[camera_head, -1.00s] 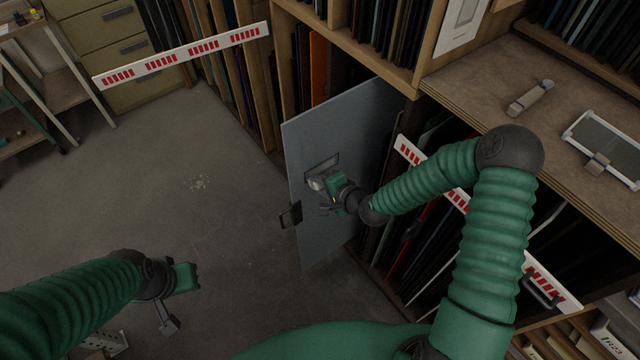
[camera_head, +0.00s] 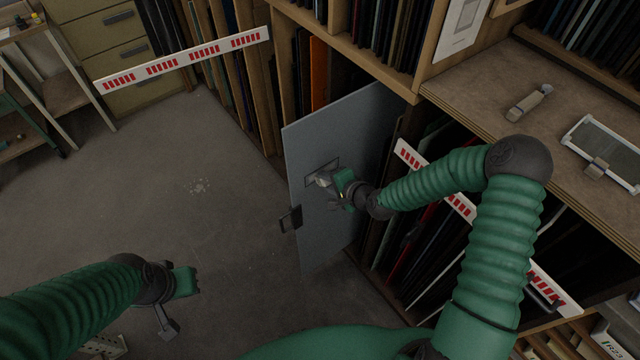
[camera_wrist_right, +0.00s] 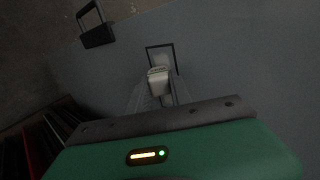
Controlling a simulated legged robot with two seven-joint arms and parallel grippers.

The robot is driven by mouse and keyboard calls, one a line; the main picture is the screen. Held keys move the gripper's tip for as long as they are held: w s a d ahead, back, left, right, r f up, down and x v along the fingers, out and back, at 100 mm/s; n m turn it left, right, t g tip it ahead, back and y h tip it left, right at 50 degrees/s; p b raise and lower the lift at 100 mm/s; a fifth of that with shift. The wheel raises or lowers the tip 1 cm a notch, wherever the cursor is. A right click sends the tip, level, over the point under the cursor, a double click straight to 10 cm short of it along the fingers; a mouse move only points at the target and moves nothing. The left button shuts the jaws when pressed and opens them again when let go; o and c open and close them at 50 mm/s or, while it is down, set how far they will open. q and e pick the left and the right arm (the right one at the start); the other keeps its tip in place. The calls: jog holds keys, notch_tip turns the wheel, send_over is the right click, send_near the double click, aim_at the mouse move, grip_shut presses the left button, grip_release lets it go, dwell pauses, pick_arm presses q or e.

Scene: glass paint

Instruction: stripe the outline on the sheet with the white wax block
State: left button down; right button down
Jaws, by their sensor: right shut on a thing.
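The grey-blue sheet (camera_head: 345,130) stands upright, partly out of the lower rack. A small dark rectangular outline (camera_head: 309,180) is drawn on its face; it also shows in the right wrist view (camera_wrist_right: 148,58). My right gripper (camera_head: 326,181) is at the outline and covers part of it. It is shut on the pale wax block (camera_wrist_right: 158,77), which lies over the outline's inside in the wrist view. I cannot tell if the block touches the sheet. A pale patch below the block is too unclear to name. My left gripper (camera_head: 188,281) hangs over the floor, away from the sheet; its fingers are unclear.
A dark clamp-like handle (camera_head: 290,219) sits on the sheet's left edge. Red-and-white barrier strips (camera_head: 185,58) cross the racks. The bench (camera_head: 480,85) at right holds a hand tool (camera_head: 529,101) and a framed screen (camera_head: 605,145). The floor (camera_head: 225,170) at left is open.

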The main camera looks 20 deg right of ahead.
jog(key=shift+w+d, duration=0.45)
jog(key=shift+d, duration=0.6)
jog(key=shift+w+d, duration=0.4)
jog(key=shift+d, duration=0.7)
jog(key=shift+w+d, duration=0.45)
jog(key=shift+d, duration=0.6)
jog(key=shift+w+d, duration=0.1)
jog(key=shift+d, duration=0.25)
jog(key=shift+r, duration=0.1)
jog(key=shift+s+a+p, duration=0.45)
jog(key=shift+s+a, duration=0.1)
jog(key=shift+a, duration=1)
jog(key=shift+s+a+p, duration=0.5)
jog(key=shift+s+a, duration=0.1)
jog(key=shift+a, duration=0.95)
jog(key=shift+s+a+p, duration=0.45)
jog(key=shift+s+a, duration=0.1)
jog(key=shift+a, duration=1)
jog(key=shift+s+a, duration=0.15)
jog(key=shift+a, duration=0.3)
